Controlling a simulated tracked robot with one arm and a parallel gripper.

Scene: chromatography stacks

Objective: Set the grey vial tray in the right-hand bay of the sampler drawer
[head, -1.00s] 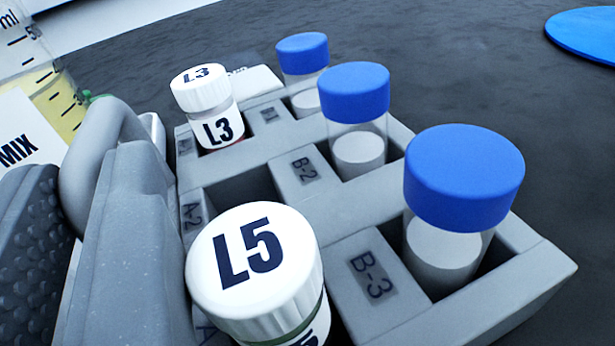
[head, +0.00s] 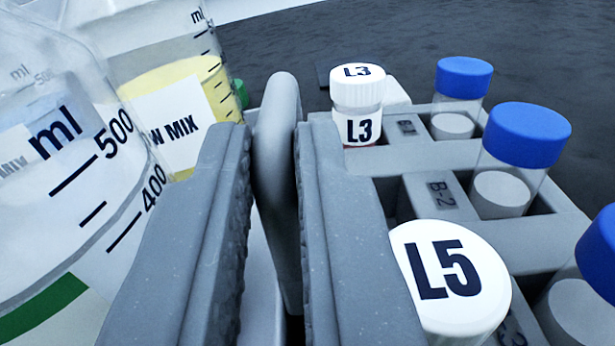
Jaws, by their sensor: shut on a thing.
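The grey vial tray (head: 440,158) fills the right side of the head view, its slots marked with small labels such as B-2. It holds a white-capped vial L3 (head: 357,100), a white-capped vial L5 (head: 450,275) and several blue-capped vials (head: 524,135). A rounded grey handle (head: 277,150) rises at the tray's left side. My gripper (head: 272,190) is shut on this handle, one ridged finger on each side. The tray's left slots are partly hidden behind the right finger. The sampler drawer and its right-hand bay are not recognisable in this view.
A large clear bottle (head: 60,190) with millilitre marks stands close at the left, beside my left finger. Behind it is a vessel of yellow liquid (head: 208,75) labelled MIX.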

